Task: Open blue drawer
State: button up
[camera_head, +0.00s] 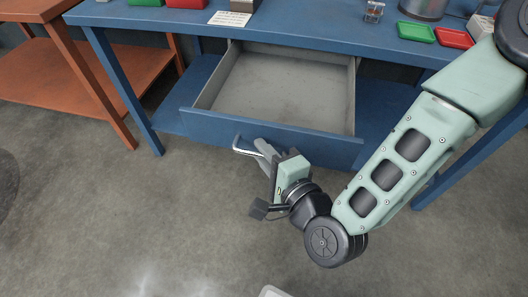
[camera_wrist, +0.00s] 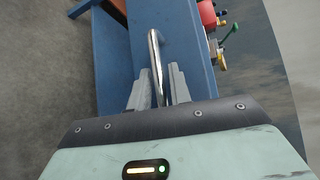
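The blue drawer (camera_head: 273,138) hangs under the blue workbench and is pulled well out. Its grey inside is visible and looks empty. A silver bar handle (camera_head: 246,150) is on its front; it also shows in the wrist view (camera_wrist: 154,48). My gripper (camera_head: 266,150) is at the drawer front, reaching in from below right. Part of the handle is hidden behind my gripper in the head view.
The blue workbench (camera_head: 300,28) carries a green tray (camera_head: 416,33), a red tray (camera_head: 454,38) and other items. An orange table (camera_head: 75,75) stands at the left. A blue leg (camera_head: 130,95) is left of the drawer. The grey floor in front is clear.

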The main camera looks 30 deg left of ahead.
dwell(0.3)
jog(key=p+v, duration=1)
jog(key=v, duration=0.7)
jog(key=shift+d+p, duration=0.25)
jog(key=shift+p, duration=0.1)
jog(key=shift+s, duration=0.1)
jog(key=shift+f, duration=0.1)
